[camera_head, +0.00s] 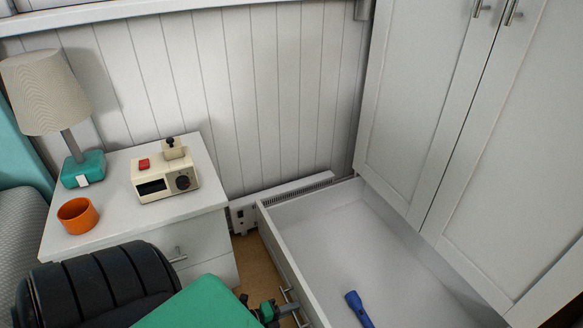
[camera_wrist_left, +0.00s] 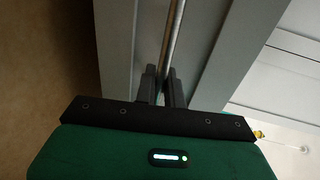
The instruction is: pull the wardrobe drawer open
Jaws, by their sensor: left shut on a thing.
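The wardrobe drawer (camera_head: 330,237) stands out from under the white wardrobe (camera_head: 415,110), and its inside shows in the head view. A blue flashlight (camera_head: 358,309) lies on the drawer floor. My left gripper (camera_head: 288,309) is at the outer face of the drawer front, at its metal bar handle (camera_head: 289,293). In the left wrist view the dark fingers (camera_wrist_left: 165,88) are shut on the bar handle (camera_wrist_left: 173,38), one on each side of it. The drawer's lower right part is cut off by the picture edge. My right gripper is not in view.
A white nightstand (camera_head: 110,215) stands at the left with a lamp (camera_head: 45,95), an orange cup (camera_head: 77,215) and a cream radio-like device (camera_head: 165,180). A low white heater (camera_head: 243,214) runs along the wall. A strip of wooden floor (camera_head: 250,262) separates nightstand and drawer.

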